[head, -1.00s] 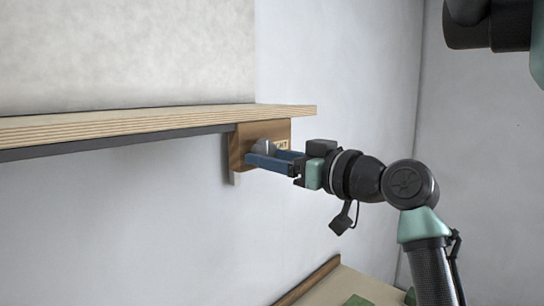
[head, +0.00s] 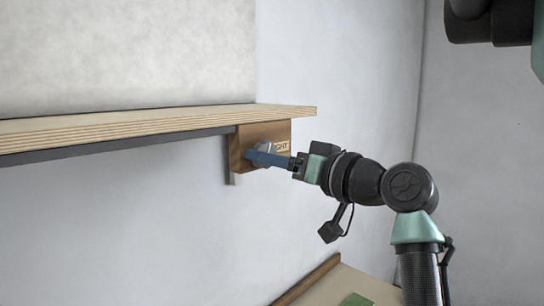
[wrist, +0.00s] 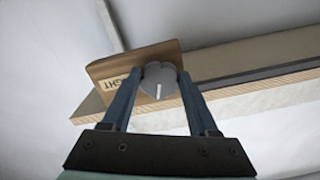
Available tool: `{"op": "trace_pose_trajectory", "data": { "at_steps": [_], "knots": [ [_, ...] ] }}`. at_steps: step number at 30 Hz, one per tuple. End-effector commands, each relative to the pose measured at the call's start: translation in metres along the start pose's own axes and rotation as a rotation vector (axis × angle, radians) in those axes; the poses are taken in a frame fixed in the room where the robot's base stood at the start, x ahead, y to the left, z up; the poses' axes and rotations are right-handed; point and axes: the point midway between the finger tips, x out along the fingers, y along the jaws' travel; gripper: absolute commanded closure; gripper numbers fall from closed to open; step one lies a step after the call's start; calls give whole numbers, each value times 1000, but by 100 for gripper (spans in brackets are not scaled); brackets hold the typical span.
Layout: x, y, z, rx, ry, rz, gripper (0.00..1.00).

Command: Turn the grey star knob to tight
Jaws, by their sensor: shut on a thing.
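The grey star knob (wrist: 160,80) is mounted on a wooden block (wrist: 120,68) under the shelf end. A white line on the knob runs up and down in the wrist view. A label ending in "GHT" (head: 282,146) is on the block; part of it is hidden by my gripper. In the head view the knob (head: 264,146) shows just above the blue fingers. My gripper (head: 262,157) is shut on the knob, with one blue finger on each side of it in the wrist view (wrist: 157,88).
A plywood shelf (head: 150,120) runs along the wall to the left, with a dark strip beneath it. A wood-edged surface (head: 335,285) with a green item (head: 356,299) lies low at the bottom. The wall around the block is clear.

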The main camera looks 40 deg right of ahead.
Motion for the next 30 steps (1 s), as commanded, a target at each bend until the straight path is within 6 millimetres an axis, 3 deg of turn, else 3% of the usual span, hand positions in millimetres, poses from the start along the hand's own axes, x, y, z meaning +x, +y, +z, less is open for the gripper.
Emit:
{"op": "trace_pose_trajectory", "data": {
  "at_steps": [30],
  "knots": [
    [0,-5,-7,952,3,-2,96]
  ]
}}
